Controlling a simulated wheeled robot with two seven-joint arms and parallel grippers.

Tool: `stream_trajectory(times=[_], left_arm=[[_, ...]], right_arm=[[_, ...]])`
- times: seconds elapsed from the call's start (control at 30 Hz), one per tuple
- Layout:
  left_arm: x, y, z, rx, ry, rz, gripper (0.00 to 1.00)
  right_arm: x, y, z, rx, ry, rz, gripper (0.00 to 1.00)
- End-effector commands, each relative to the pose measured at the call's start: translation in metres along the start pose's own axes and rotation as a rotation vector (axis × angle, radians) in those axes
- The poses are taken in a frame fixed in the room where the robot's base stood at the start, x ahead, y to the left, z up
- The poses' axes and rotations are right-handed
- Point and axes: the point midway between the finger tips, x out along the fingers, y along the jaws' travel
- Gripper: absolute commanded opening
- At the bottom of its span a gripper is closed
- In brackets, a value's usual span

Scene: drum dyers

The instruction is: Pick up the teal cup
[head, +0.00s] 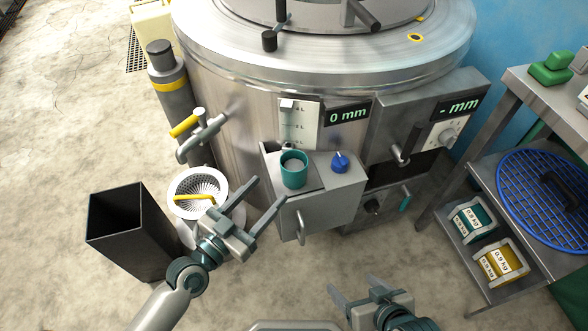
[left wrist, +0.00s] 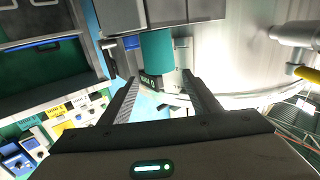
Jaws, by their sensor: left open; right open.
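The teal cup (head: 293,174) stands upright on the flat top of a grey metal box (head: 345,187) on the front of the drum machine. My left gripper (head: 269,190) is open and empty, its fingers pointing toward the cup from the lower left, short of it. My right gripper (head: 356,287) is open at the bottom of the head view, well away from the cup.
A blue knob (head: 340,162) sits right of the cup. A dark open bin (head: 130,230) and a white basket (head: 197,190) with a yellow handle stand at left. A metal shelf (head: 505,160) with a blue grid lid (head: 540,205) is at right.

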Motion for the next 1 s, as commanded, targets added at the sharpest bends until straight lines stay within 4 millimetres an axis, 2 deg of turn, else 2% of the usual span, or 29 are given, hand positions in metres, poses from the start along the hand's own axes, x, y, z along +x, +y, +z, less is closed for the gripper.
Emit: stream_trajectory(times=[0.3, 0.5, 0.7, 1.0], left_arm=[[0.058, -0.001, -0.002, -0.003, 0.004, -0.002, 0.57], [0.088, 0.0, -0.001, -0.001, 0.002, -0.001, 0.57], [0.1, 0.0, 0.0, 0.001, 0.001, -0.001, 0.57], [0.1, 0.0, 0.0, 0.0, 0.0, -0.001, 0.57]], right_arm=[[-0.002, 0.002, 0.002, -0.001, -0.015, 0.005, 0.74], [-0.002, 0.003, 0.004, -0.001, -0.025, 0.009, 0.74], [-0.001, 0.004, 0.004, -0.001, -0.03, 0.01, 0.74], [0.0, 0.004, 0.002, -0.002, -0.026, 0.011, 0.74]])
